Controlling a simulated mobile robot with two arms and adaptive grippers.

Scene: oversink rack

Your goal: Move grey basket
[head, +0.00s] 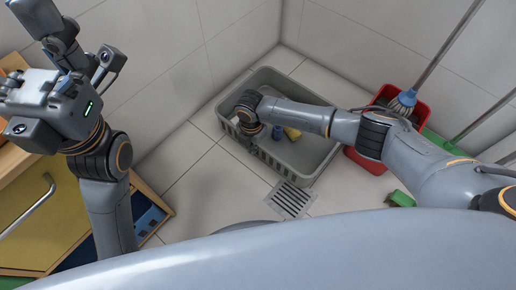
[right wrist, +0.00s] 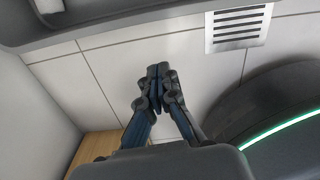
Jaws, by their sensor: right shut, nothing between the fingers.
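The grey basket (head: 318,103) stands on the tiled floor in the corner. It is a wide, shallow tub with slotted sides. A yellow thing (head: 292,133) and a small blue thing lie inside it. My right arm reaches across the basket from the right, and its hand (head: 246,128) is at the left rim, with the fingertips hidden in the head view. In the right wrist view my right gripper (right wrist: 158,74) is shut and empty over the floor, apart from the basket's dark rim (right wrist: 130,26). My left arm is raised at the far left; its fingers cannot be made out.
A red bucket (head: 368,157) with a mop stands right of the basket, near green things (head: 441,142). A floor drain (head: 291,199) lies in front. A wooden cabinet with a yellow drawer (head: 35,215) is at the left. Floor left of the basket is clear.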

